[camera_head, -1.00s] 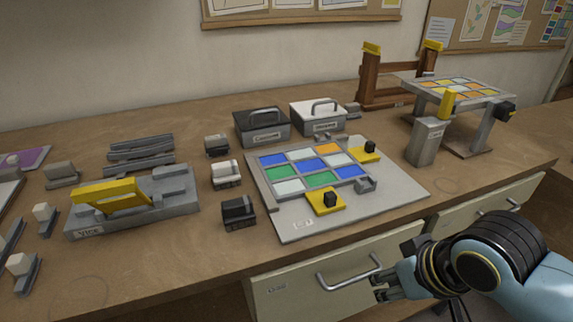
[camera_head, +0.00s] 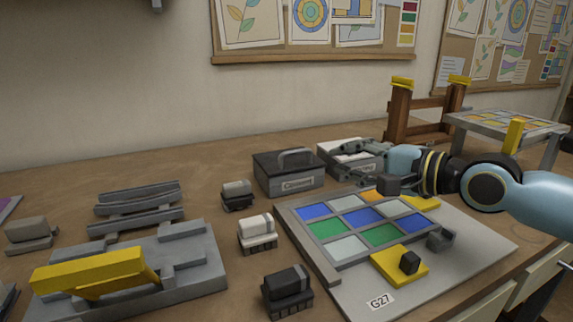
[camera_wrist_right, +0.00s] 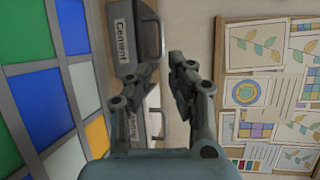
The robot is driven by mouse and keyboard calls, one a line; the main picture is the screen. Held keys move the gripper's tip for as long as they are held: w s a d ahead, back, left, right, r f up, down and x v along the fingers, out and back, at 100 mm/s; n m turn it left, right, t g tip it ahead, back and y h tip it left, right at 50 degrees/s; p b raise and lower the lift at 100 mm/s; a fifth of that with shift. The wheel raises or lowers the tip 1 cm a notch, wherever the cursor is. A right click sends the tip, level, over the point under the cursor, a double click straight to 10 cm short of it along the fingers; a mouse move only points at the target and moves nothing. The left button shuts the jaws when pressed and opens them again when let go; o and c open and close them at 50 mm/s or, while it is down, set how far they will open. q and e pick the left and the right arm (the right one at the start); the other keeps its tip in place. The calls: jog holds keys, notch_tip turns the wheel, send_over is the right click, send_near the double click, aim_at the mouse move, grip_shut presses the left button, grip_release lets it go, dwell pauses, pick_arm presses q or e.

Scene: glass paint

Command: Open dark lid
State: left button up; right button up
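The dark lid (camera_head: 282,160) with its raised handle (camera_head: 296,157) lies closed on a dark box (camera_head: 291,186) on the bench. In the right wrist view the box's label (camera_wrist_right: 121,38), which reads "Cement", and the handle (camera_wrist_right: 152,30) lie ahead of the fingers. My left gripper is not in view.
The white-lidded box (camera_head: 331,149) is partly hidden by my right gripper. A glass panel (camera_head: 348,247) on a grey board lies in front. Small dark and pale blocks (camera_head: 237,194) stand left of it, and a yellow-handled vice (camera_head: 90,270) further left. The wall is behind.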

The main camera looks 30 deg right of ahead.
jog(key=b, duration=0.3)
send_near(296, 153)
jog(key=shift+x, duration=1.2)
jog(key=b+x, duration=0.1)
jog(key=x, duration=0.5)
jog(key=shift+w+f, duration=0.1)
jog(key=shift+c, duration=0.4)
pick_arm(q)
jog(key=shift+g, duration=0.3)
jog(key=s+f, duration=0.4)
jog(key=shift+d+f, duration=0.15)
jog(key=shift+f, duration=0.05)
pick_arm(e)
grip_shut()
